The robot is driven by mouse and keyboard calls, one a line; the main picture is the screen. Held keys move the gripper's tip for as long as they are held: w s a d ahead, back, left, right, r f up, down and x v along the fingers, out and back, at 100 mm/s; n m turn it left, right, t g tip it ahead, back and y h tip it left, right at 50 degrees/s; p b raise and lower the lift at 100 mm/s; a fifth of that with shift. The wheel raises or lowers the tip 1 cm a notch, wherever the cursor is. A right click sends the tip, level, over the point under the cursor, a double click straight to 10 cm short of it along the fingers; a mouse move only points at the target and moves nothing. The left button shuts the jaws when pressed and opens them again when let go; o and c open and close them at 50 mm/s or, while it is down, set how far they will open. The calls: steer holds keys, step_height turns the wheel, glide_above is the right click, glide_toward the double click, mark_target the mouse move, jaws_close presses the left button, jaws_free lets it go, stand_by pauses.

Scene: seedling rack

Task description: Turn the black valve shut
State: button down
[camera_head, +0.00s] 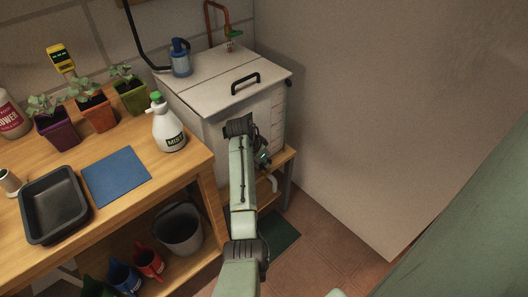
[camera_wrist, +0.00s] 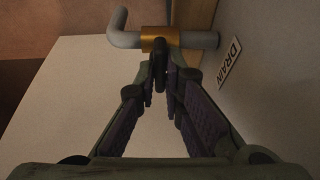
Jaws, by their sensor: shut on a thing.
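The black valve handle (camera_wrist: 159,58) sits below a brass collar (camera_wrist: 161,40) on a grey drain pipe (camera_wrist: 128,41) in the wrist view. My gripper (camera_wrist: 160,77) is shut on the handle, with one finger on each side of it, and hides part of it. The pipe runs from the wall beside the DRAIN label (camera_wrist: 230,63) and bends at its far end. In the head view my gripper (camera_head: 262,158) is at the front of the white tank (camera_head: 218,82), mostly behind my arm, and the handle cannot be made out there.
A wooden bench (camera_head: 165,172) on the left holds potted seedlings (camera_head: 95,108), a spray bottle (camera_head: 169,128), a blue mat (camera_head: 116,176) and a black tray (camera_head: 28,211). A grey bucket (camera_head: 180,229) stands beneath it. A plain wall (camera_head: 390,110) stands to the right of the tank.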

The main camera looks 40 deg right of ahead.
steer(key=shift+d+r, duration=0.1)
steer(key=c, duration=1.7)
jaws_free()
steer(key=v, duration=0.7)
steer(key=shift+r, duration=0.25)
steer(key=shift+s, duration=0.15)
